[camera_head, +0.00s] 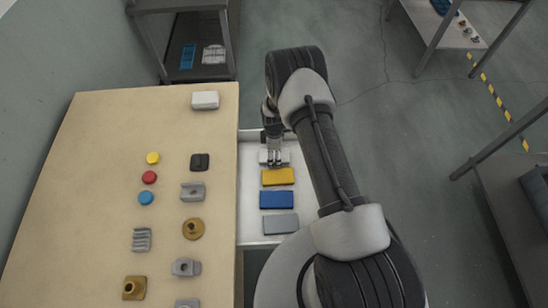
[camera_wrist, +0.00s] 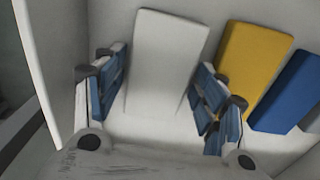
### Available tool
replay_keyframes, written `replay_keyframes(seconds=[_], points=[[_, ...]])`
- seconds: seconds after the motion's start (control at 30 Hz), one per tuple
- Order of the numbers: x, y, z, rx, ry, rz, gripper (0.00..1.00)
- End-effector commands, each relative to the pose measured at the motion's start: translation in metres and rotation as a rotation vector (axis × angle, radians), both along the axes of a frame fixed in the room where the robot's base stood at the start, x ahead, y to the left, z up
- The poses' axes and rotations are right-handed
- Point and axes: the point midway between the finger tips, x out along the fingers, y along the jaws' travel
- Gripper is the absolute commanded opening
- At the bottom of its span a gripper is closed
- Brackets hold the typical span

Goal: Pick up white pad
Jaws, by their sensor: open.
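The white pad (camera_wrist: 167,55) is a flat rectangular block at the upper middle of the wrist view. It lies in a white tray (camera_head: 251,226) beside the yellow pad. My gripper (camera_wrist: 163,100) is open, with one blue-padded finger on each side of the pad's near part. I cannot tell whether the fingers touch it. In the head view my gripper (camera_head: 273,160) is at the far end of the tray, over the white pad (camera_head: 284,153), and hides much of it.
The yellow pad (camera_head: 278,177), blue pad (camera_head: 277,199) and grey pad (camera_head: 280,224) lie in a row in the tray. A wooden table (camera_head: 100,180) at left holds a white box (camera_head: 205,100), coloured discs and several metal parts. A tray wall (camera_wrist: 38,60) stands close at left.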

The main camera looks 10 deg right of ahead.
Motion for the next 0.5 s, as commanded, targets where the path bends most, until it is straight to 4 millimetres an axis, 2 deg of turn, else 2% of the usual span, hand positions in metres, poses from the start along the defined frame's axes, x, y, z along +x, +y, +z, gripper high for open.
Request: replay_keyframes(seconds=[0.17,0.5], points=[[0.0006,0.0000,0.0014,0.000,-0.001,0.000,0.64],[0.0006,0.0000,0.0015,0.000,-0.001,0.000,0.42]])
